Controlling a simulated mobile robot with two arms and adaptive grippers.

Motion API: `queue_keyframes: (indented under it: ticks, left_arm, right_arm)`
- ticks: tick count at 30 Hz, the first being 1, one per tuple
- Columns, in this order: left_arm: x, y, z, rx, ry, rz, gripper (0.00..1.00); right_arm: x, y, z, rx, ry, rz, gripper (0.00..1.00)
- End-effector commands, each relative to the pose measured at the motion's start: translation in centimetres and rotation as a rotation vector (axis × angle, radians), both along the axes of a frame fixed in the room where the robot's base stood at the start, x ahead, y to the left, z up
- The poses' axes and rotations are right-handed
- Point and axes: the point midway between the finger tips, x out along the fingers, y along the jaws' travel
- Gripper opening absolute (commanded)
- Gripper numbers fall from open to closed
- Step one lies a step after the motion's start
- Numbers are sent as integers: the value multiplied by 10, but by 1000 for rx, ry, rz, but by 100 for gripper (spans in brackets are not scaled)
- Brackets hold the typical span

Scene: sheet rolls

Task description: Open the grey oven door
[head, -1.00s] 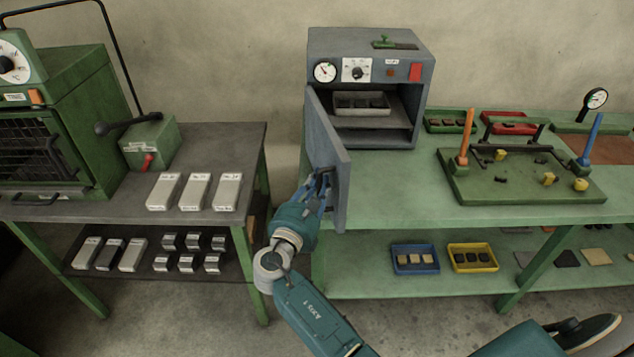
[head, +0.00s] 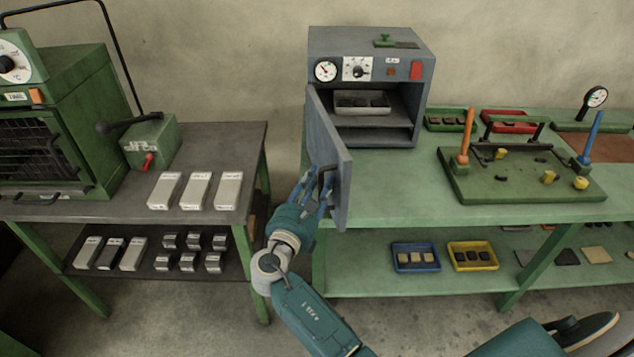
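The grey oven (head: 375,46) stands on the green bench. Its door (head: 321,140) is swung wide open on the left-hand hinge side, with its outer face toward the left. A dark bar handle (head: 326,183) is on that outer face.
A grey-topped table (head: 240,160) at left holds a green oven (head: 75,90) and several pale blocks. On the green bench (head: 400,190) to the right stands a green fixture (head: 520,190) with orange and blue handles. Floor shows between the tables.

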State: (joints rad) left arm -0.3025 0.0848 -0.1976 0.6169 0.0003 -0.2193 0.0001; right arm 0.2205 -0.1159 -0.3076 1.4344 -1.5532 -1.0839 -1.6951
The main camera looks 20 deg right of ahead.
Motion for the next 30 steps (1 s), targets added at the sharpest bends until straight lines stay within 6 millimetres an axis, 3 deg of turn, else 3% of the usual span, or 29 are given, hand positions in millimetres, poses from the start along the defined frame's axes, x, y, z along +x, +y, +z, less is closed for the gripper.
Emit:
queue_keyframes:
  ticks: [12,23,26,28,30]
  left_arm:
    - [3,-4,0,-5,-4,-1,40]
    - [4,-5,0,-6,-5,-2,40]
    - [4,-5,0,-6,-5,-2,40]
    - [4,-5,-2,-6,-5,-2,40]
    - [4,-4,-5,-5,-5,-1,40]
  right_arm:
    - [-46,44,-2,3,4,1,33]
    - [-51,49,-1,1,3,0,33]
    - [-50,47,-7,20,3,2,13]
    - [-49,45,-25,85,4,11,0]
    - [-47,41,-56,209,0,20,0]
